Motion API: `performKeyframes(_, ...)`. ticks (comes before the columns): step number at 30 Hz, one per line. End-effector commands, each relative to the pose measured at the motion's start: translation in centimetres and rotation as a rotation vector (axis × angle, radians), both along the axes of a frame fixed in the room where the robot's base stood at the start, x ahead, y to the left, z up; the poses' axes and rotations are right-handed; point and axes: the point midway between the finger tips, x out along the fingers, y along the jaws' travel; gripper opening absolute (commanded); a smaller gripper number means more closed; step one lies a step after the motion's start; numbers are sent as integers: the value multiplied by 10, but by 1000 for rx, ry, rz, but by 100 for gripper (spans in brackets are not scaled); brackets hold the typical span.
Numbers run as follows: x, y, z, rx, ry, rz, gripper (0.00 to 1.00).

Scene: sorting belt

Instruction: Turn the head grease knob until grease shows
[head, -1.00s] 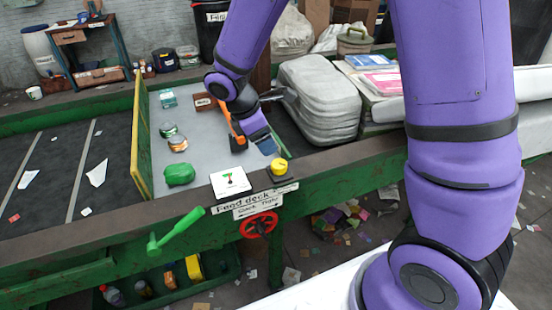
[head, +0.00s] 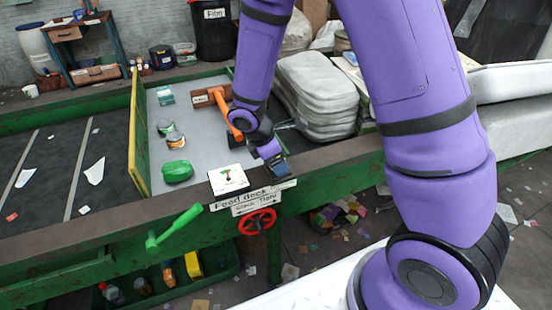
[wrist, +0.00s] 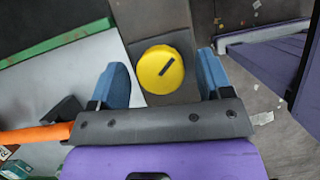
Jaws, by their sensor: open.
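A round yellow knob (wrist: 152,76) with a dark line on its top sits on the dark rail, seen from above in the wrist view. The line slants from upper right to lower left. My gripper (wrist: 163,68) is open, its blue fingers to the left and right of the knob with a gap on each side. In the head view my gripper (head: 280,167) is low over the rail's front corner and hides the knob. I can make out no grease around the knob.
A red handwheel (head: 257,222) and a green lever (head: 174,228) are on the front. An orange-handled tool (head: 226,113), cans and a green lump (head: 177,171) lie on the grey deck.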

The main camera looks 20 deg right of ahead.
Motion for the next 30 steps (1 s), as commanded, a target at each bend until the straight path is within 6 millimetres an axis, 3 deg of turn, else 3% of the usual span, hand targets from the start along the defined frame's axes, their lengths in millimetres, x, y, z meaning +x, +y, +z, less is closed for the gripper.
performKeyframes(1,0,0,0,0,0,0,72)
performKeyframes(7,0,0,0,0,0,0,26)
performKeyframes(8,0,0,0,0,0,0,24)
performKeyframes(19,0,0,0,1,0,-68,24)
performKeyframes(30,2,0,0,1,0,-329,24)
